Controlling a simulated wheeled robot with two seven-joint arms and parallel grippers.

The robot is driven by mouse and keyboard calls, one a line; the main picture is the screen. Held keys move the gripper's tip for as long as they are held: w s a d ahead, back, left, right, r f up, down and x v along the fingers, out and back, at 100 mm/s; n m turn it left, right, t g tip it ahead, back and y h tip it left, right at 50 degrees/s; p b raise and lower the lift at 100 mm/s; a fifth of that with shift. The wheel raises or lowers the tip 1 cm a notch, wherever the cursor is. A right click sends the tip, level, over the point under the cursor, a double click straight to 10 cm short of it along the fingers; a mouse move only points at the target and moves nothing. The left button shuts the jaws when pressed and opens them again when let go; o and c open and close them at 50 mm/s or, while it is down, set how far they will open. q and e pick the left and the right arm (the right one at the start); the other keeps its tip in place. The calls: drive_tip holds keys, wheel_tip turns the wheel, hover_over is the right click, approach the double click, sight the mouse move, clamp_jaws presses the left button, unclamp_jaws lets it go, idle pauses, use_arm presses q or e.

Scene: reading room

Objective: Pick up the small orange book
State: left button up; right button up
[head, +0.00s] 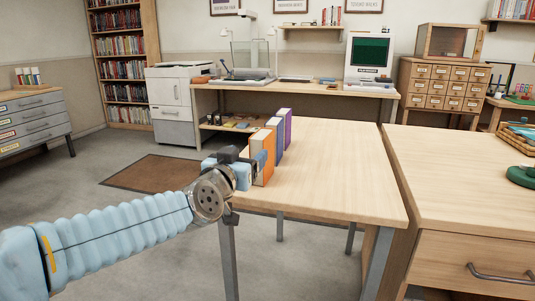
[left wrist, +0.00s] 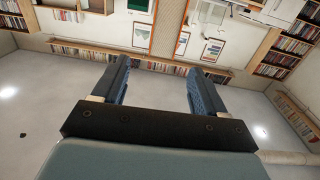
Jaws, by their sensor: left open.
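The small orange book (head: 266,148) stands upright on the light wooden table, nearest me in a short row of books. A blue book (head: 276,128) and a purple book (head: 287,122) stand just behind it. My left gripper (head: 257,162) is at the near left side of the orange book, and its dark finger parts overlap the book's lower part. I cannot tell whether they touch. My right gripper is not in view.
The wooden table (head: 330,175) is bare to the right of the books. A drawer desk (head: 470,190) stands close on the right, with a green round object (head: 521,176) on it. A long desk (head: 320,89) with an old computer (head: 369,58) is behind.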

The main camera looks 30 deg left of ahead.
sight(262, 133)
use_arm(q)
drive_tip(key=w, duration=0.2)
drive_tip(key=w+a, duration=0.1)
drive_tip(key=w, duration=0.4)
drive_tip(key=shift+w+a+p, duration=0.15)
drive_tip(key=shift+a+p, duration=0.15)
drive_tip(key=shift+p, duration=0.05)
drive_tip(key=w, duration=0.1)
drive_tip(key=w+a, duration=0.1)
drive_tip(key=w, duration=0.1)
drive_tip(key=w+p, duration=0.1)
drive_tip(key=w, duration=0.1)
drive_tip(key=shift+w+a+r, duration=0.15)
drive_tip(key=shift+r, duration=0.1)
clamp_jaws()
